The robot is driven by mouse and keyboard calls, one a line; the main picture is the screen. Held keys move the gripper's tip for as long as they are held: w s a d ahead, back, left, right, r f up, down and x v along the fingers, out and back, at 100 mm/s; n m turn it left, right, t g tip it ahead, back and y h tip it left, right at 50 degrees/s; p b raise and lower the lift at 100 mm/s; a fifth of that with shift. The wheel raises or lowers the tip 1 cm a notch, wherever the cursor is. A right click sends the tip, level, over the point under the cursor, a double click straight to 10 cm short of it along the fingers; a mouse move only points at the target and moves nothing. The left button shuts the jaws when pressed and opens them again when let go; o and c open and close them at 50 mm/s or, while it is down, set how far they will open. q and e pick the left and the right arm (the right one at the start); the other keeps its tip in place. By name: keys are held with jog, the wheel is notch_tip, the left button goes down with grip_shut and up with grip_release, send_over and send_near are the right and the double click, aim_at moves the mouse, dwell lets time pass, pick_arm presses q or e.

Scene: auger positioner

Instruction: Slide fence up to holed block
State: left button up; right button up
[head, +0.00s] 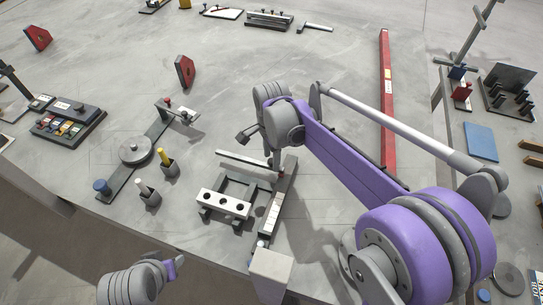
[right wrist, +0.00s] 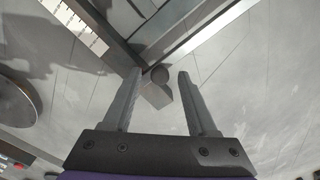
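The holed block (head: 222,204), a pale bar with several dark holes, lies at the front of a dark frame near the table's front edge. The fence (head: 245,160), a thin pale bar, lies across the back of this frame, apart from the block. My right gripper (head: 275,160) points down at the fence's right end. In the right wrist view its fingers (right wrist: 159,75) are apart, with a small grey rounded knob (right wrist: 158,74) showing between their tips; contact cannot be told. My left gripper (head: 174,266) is low at the left, away from the frame, its fingers unclear.
A dark rail with a pale scale (head: 273,212) runs along the frame's right side. A long red beam (head: 386,90) lies to the right. The table's back middle is mostly clear.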

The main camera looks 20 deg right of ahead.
grip_shut()
dwell(1.2)
